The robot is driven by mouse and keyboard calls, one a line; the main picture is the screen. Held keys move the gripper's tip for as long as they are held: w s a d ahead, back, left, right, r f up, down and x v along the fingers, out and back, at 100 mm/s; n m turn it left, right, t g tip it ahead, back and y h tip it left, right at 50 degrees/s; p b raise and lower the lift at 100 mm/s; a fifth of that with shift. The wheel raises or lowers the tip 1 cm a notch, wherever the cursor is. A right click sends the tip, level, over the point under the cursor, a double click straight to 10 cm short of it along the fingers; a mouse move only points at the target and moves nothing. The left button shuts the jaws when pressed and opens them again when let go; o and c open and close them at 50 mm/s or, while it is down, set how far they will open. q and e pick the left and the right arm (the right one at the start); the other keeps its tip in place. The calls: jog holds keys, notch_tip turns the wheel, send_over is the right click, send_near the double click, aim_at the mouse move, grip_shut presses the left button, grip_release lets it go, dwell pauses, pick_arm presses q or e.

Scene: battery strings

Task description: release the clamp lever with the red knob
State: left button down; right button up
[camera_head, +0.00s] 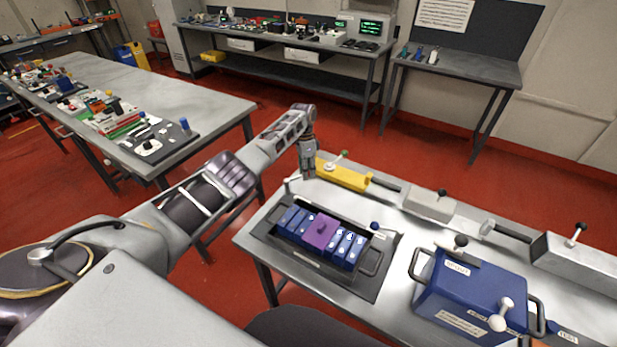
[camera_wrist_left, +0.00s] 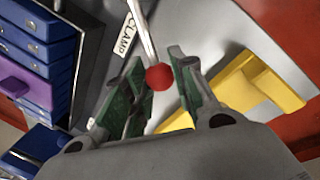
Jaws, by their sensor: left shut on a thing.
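In the left wrist view, the red knob (camera_wrist_left: 159,77) sits between the green-padded fingers of my left gripper (camera_wrist_left: 157,84), which is shut on it. The clamp lever (camera_wrist_left: 143,32) is a thin metal rod running up from the knob, beside a label reading CLAMP (camera_wrist_left: 125,36). In the head view, my left gripper (camera_head: 308,172) points down at the far left corner of the black battery tray (camera_head: 380,262). The knob is hidden there behind the gripper. My right gripper is not in view.
The tray holds several blue battery modules (camera_head: 346,246) and a purple block (camera_head: 320,232). A yellow fixture (camera_head: 342,175) stands close to the right of my left gripper. A blue case (camera_head: 470,300) with handles stands on the bench to the right.

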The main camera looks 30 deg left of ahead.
pick_arm(q)
jog(key=shift+w+a+r+n+b, duration=0.15)
jog(key=shift+w+a+n, duration=0.15)
jog(key=shift+n, duration=0.2)
jog(key=shift+w+a+n+b, duration=0.15)
jog(key=shift+a+n, duration=0.2)
jog(key=shift+n, duration=0.15)
jog(key=shift+w+a+r+t, duration=0.1)
jog(key=shift+r+t, duration=0.05)
jog(key=shift+t, duration=0.15)
jog(key=c, duration=1.5)
grip_release()
jog(key=o, duration=0.4)
jog(key=shift+a+f, duration=0.1)
jog(key=shift+f, duration=0.1)
jog(key=shift+c, duration=0.2)
notch_tip(320, 180, up, 12)
jog(key=w+a, duration=0.1)
jog(key=shift+w+a, duration=0.15)
jog(key=shift+a, duration=0.25)
jog(key=shift+f, duration=0.2)
